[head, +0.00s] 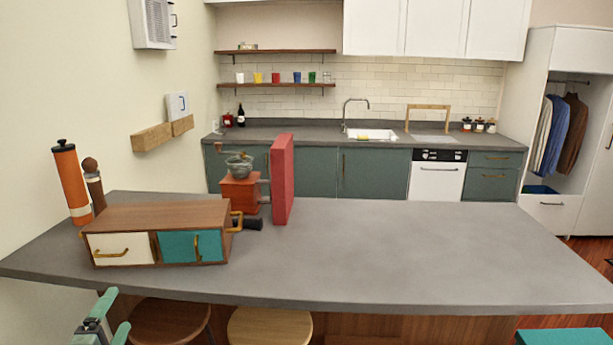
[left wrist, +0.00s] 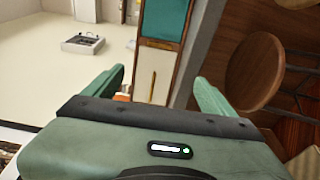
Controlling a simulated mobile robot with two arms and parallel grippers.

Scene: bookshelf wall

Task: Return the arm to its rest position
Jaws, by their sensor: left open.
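My left gripper (head: 114,314) is at the bottom left of the head view, in front of the counter's near edge and low beside the stools. Its two green fingers are apart in the left wrist view (left wrist: 160,88), with nothing held between them. Beyond the fingers, the wrist view shows the wooden box's white drawer front with a brass handle (left wrist: 152,86) and a teal panel. Most of my left arm is out of the head view. My right gripper is not seen.
The grey counter (head: 420,250) is clear in its middle and right. On its left stand a wooden box (head: 165,216), an orange mill (head: 73,184), a grinder (head: 240,188) and a red upright block (head: 282,180). Two round stools (head: 270,327) stand under the near edge.

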